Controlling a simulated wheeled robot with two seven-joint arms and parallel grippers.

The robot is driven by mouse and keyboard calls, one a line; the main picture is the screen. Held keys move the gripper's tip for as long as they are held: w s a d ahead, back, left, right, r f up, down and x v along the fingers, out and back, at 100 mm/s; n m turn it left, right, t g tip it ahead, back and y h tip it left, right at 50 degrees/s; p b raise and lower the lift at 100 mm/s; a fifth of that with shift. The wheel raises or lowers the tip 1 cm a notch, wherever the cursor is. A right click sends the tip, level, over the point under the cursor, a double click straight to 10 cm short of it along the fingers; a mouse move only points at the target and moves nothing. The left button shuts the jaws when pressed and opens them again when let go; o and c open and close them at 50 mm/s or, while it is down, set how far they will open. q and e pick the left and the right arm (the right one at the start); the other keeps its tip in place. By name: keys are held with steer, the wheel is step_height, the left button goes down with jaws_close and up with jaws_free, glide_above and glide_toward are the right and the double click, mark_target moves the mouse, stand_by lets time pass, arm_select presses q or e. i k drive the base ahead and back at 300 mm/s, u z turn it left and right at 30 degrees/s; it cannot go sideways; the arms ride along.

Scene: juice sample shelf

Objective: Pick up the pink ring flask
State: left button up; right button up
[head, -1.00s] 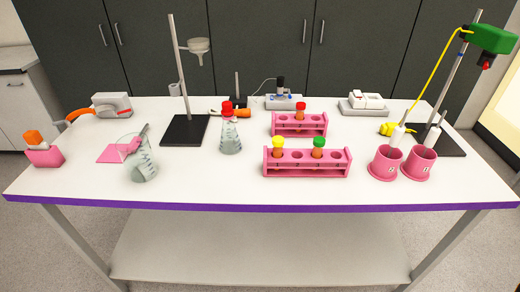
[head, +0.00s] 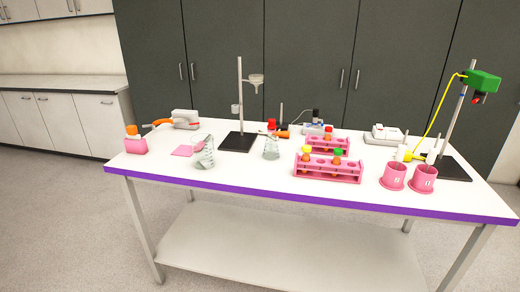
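A conical glass flask (head: 271,151) with a red cap and a reddish band at its neck stands upright near the middle of the white table. A second clear glass vessel (head: 206,157) with dark markings stands left of it, tilted or oddly shaped, beside a flat pink piece (head: 184,150). I cannot tell for sure which one is the pink ring flask. Neither of my grippers shows in the head view.
The white table (head: 240,177) has a purple front edge. Pink tube racks (head: 328,175), pink cups (head: 394,178) and a stand with a green clamp (head: 482,82) occupy its right side. A ring stand (head: 238,142) is behind the flasks. A pink, orange-topped item (head: 136,146) stands far left.

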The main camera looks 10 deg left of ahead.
mark_target(271, 152)
steer(key=u, duration=0.85)
steer(key=i, duration=0.7)
steer(key=u, duration=0.65)
steer(key=i, duration=0.9)
steer(key=z, duration=0.95)
steer(key=i, duration=0.55)
steer(key=z, duration=0.7)
